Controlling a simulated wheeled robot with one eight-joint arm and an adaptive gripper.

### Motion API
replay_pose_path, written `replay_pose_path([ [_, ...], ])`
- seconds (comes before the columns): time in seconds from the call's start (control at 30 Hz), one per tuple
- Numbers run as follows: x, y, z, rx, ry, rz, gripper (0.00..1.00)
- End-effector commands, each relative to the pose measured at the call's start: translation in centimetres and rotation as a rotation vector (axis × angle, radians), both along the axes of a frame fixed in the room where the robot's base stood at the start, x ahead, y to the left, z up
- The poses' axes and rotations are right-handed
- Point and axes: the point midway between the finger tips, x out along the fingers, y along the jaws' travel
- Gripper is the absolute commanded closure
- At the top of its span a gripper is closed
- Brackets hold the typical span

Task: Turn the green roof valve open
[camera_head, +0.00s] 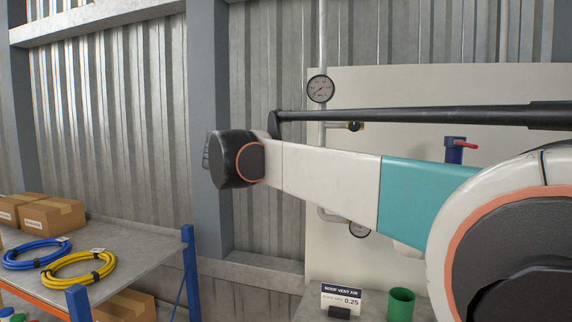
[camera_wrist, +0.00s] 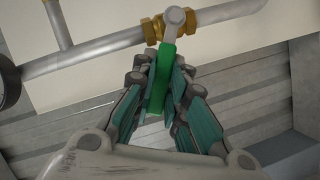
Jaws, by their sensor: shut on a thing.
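In the wrist view a green valve handle (camera_wrist: 162,65) hangs from a brass valve body (camera_wrist: 153,29) on a grey pipe (camera_wrist: 100,46). My gripper (camera_wrist: 160,84) is shut on the green handle, with one finger on each side of it. A round bolt or stem end shows at the handle's top. In the head view my arm crosses the middle of the picture, and I cannot see the green valve or the fingertips there.
A pale panel (camera_head: 420,86) carries a pressure gauge (camera_head: 320,88) and a blue fitting with a red lever (camera_head: 466,145). A sign (camera_head: 341,297) and a green cup (camera_head: 400,304) stand below. A shelf (camera_head: 130,252) with hoses and boxes is at left.

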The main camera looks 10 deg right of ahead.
Motion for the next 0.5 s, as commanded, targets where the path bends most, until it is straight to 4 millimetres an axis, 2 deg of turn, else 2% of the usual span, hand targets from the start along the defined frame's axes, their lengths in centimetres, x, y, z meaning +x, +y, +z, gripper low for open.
replay_pose_path([
  [0.33,-0.09,-0.07,0.0,0.027,-0.014,-0.002,1.0],
  [0.37,-0.08,-0.06,0.0,0.027,-0.014,-0.002,0.83],
  [0.4,-0.08,-0.07,0.0,0.026,-0.013,-0.001,0.74],
  [0.43,-0.07,-0.06,0.01,0.026,-0.013,-0.001,0.67],
  [0.5,-0.07,-0.06,0.03,0.025,-0.013,-0.002,0.66],
])
